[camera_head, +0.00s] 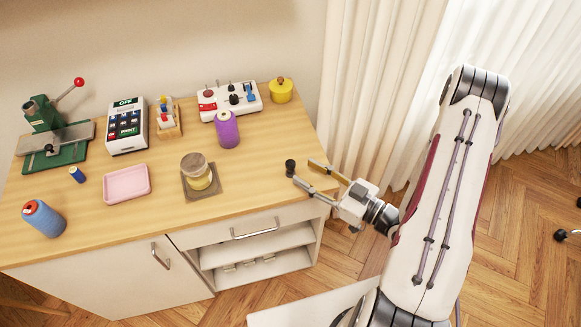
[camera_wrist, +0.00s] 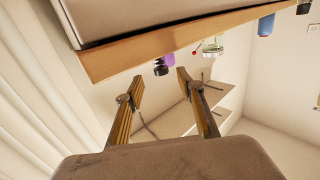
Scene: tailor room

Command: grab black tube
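A small black tube (camera_head: 290,167) stands on the wooden table (camera_head: 245,195) near its right edge. In the wrist view the black tube (camera_wrist: 161,67) shows ahead of my fingertips, between their lines and closer to the left finger. My gripper (camera_head: 305,172) is open and empty at the table's right edge, with its fingers pointing toward the tube. The two spread fingers of my gripper (camera_wrist: 160,76) also show in the wrist view. In the head view a gap remains between the fingertips and the tube.
A purple thread spool (camera_head: 227,129), a white switch panel (camera_head: 231,99) and a yellow pot (camera_head: 280,90) stand toward the back. A round tin on a square base (camera_head: 201,190) and a pink tray (camera_head: 126,184) are further left. The table around the tube is clear.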

